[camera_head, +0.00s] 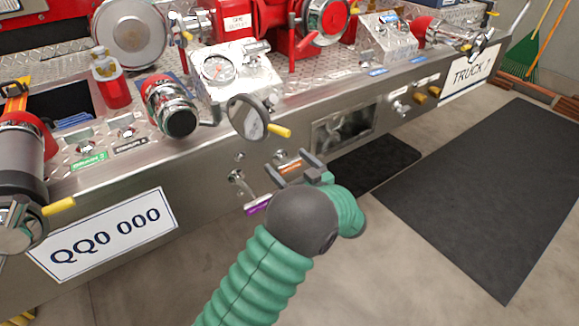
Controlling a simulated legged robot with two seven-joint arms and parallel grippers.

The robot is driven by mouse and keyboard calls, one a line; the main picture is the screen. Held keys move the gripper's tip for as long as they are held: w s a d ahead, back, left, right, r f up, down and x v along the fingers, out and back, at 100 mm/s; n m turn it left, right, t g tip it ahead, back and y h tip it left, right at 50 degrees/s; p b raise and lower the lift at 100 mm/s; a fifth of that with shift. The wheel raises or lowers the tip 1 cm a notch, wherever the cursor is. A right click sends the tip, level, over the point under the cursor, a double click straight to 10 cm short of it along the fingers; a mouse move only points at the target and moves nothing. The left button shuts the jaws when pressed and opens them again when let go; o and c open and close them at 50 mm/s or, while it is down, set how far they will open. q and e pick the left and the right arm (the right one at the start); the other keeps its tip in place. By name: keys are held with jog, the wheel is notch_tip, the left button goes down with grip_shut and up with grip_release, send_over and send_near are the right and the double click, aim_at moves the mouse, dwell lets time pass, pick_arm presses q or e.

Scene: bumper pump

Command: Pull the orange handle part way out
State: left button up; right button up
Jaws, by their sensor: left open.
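The orange handle (290,167) shows as a small orange bar low on the front face of the metal bumper, right of its middle. My left gripper (292,163) is open, with its two dark fingers pointing at the bumper, one on each side of the orange bar in the picture. I cannot tell whether the fingers touch it. The gripper body and wrist hide part of the area below the handle. My right gripper is not in view.
A purple bar (257,206) sits just left of my gripper. A valve wheel with a yellow grip (248,117) juts out above. A recessed opening (345,128) lies to the right. Dark mats (480,180) cover the floor at right.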

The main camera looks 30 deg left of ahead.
aim_at(291, 166)
pick_arm(q)
grip_shut()
jog(key=shift+r+p+v, duration=0.25)
jog(key=shift+p+v, duration=1)
jog(key=shift+s+d+f, duration=0.1)
jog(key=shift+d+f, duration=0.05)
jog(key=shift+d, duration=0.1)
jog(key=shift+f, duration=0.1)
grip_release()
